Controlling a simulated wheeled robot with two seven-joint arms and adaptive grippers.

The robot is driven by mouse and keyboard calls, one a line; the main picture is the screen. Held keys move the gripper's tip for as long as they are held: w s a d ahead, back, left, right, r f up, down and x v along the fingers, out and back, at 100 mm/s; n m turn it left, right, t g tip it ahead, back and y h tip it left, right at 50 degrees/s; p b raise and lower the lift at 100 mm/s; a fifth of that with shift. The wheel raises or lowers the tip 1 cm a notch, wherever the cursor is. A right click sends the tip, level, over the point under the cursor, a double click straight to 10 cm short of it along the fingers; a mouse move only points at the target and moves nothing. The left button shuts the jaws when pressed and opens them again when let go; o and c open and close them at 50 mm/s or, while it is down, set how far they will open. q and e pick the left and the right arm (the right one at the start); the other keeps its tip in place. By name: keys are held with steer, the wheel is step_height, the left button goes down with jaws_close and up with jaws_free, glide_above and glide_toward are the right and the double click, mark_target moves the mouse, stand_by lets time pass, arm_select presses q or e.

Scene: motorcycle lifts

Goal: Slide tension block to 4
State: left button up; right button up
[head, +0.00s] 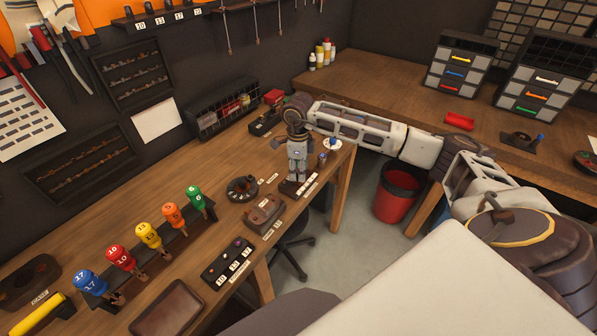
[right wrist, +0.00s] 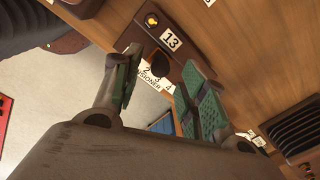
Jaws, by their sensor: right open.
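The tensioner's white number strip (right wrist: 155,76) shows in the right wrist view, with 2, 3 and 4 readable and part of the word below. A dark brown knob-like piece (right wrist: 160,64), which looks like the tension block, sits beside these numbers. My right gripper (right wrist: 160,82) is open, with a green-padded finger on either side of that piece; I cannot tell whether either touches it. In the head view my right gripper (head: 297,173) points down over the bench's right end and hides most of the tensioner. Its white strip (head: 308,187) shows beside the fingers. My left gripper is not in view.
A brown block-shaped fixture (head: 265,211) and a dark round dish (head: 242,188) stand to the left on the bench. Numbered coloured screwdrivers (head: 150,235) stand further left. A red bin (head: 396,193) is on the floor.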

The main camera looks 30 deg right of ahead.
steer(key=shift+f, duration=1.1)
jaws_close()
